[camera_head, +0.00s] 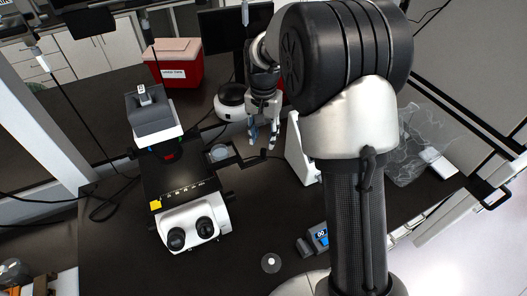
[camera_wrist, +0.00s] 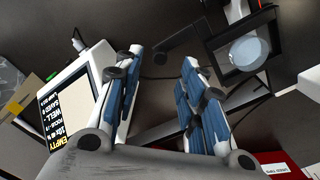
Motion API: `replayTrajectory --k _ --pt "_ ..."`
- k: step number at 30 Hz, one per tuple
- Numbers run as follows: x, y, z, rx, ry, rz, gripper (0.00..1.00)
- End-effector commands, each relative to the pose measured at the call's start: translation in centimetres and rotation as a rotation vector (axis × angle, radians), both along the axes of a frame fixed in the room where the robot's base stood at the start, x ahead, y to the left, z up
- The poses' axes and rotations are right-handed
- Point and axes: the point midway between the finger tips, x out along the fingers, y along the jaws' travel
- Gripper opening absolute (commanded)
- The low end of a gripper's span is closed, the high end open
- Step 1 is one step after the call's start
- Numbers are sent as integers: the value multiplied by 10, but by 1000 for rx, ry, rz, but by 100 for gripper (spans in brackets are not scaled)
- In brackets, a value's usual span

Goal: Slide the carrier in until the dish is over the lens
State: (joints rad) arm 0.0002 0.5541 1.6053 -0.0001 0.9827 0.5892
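The dish (camera_head: 219,153) is a clear, round disc in the black carrier (camera_head: 236,159), on the right side of the dark microscope (camera_head: 180,178). In the wrist view the pale dish (camera_wrist: 248,53) sits inside the carrier's black frame (camera_wrist: 208,42) at the upper right. I cannot make out the lens. My gripper (camera_head: 262,143) hangs a little to the right of the carrier. In the wrist view its blue-padded fingers (camera_wrist: 160,58) are spread apart with nothing between them, and the dish is beyond the right finger, apart from it.
A white device with a screen (camera_wrist: 70,100) stands beside the left finger. A red box (camera_head: 175,61) stands behind the microscope, and a white round-based device (camera_head: 230,98) is close behind my gripper. Cables lie on the dark bench. Open bench (camera_head: 245,215) lies in front.

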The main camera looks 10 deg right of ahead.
Motion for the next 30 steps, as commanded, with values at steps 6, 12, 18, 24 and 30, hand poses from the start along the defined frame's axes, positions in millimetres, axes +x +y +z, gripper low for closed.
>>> replayTrajectory --k 6,12,18,24,30 --pt "-1 0 -45 -1 3 0 37" --pt "0 0 -67 0 0 0 37" --pt "0 0 -72 0 0 0 37" --pt "0 0 -72 0 0 0 36" --pt "0 0 -72 -1 -1 0 22"
